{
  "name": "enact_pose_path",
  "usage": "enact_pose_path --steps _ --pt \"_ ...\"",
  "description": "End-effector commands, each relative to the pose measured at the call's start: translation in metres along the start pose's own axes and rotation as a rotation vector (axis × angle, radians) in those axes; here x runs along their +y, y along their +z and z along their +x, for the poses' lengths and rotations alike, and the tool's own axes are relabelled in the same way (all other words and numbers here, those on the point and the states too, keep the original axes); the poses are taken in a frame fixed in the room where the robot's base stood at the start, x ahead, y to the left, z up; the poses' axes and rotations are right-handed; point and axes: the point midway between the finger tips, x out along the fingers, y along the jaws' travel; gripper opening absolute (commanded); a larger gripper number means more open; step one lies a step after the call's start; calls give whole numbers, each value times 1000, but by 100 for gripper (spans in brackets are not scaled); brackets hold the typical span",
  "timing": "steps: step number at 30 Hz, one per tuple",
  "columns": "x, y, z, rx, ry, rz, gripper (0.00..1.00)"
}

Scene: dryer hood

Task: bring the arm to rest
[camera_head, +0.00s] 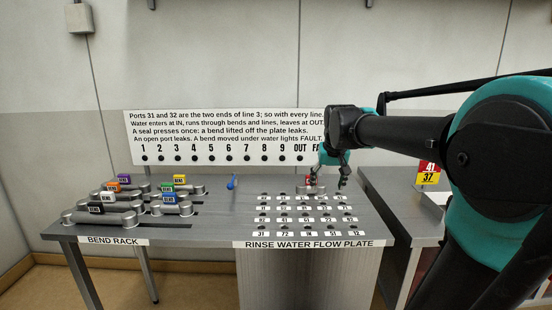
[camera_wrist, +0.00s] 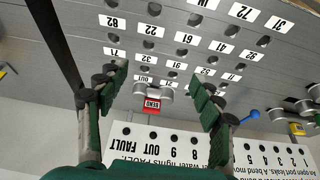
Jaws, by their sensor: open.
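My gripper (camera_head: 329,181) is open above the back part of the rinse water flow plate (camera_head: 258,225). In the wrist view its two fingers (camera_wrist: 158,84) are spread wide with nothing held between them. A bend with a red tag (camera_wrist: 152,104) sits on the plate near the back row of ports, seen through the gap between the fingers. It also shows in the head view (camera_head: 309,188), beside the left finger and partly hidden. Whether a finger touches it cannot be told. My arm stretches in from the right.
Several bends with coloured tags lie on the bend rack (camera_head: 174,231) at left. A small blue object (camera_head: 232,182) lies between rack and plate. A white instruction board (camera_head: 215,137) stands behind the table. Red and yellow number cards (camera_head: 428,172) stand at right.

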Motion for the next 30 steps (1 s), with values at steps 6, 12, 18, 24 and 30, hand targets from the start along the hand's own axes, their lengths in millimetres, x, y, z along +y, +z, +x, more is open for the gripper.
enact_pose_path --steps 6,12,18,24,30 --pt "12 91 63 -6 -1 2 66" --pt "21 194 113 -11 -1 1 66" --pt "25 268 140 -15 -2 2 66" --pt "26 289 146 -16 -2 1 66" --pt "26 288 145 -16 -2 1 66"
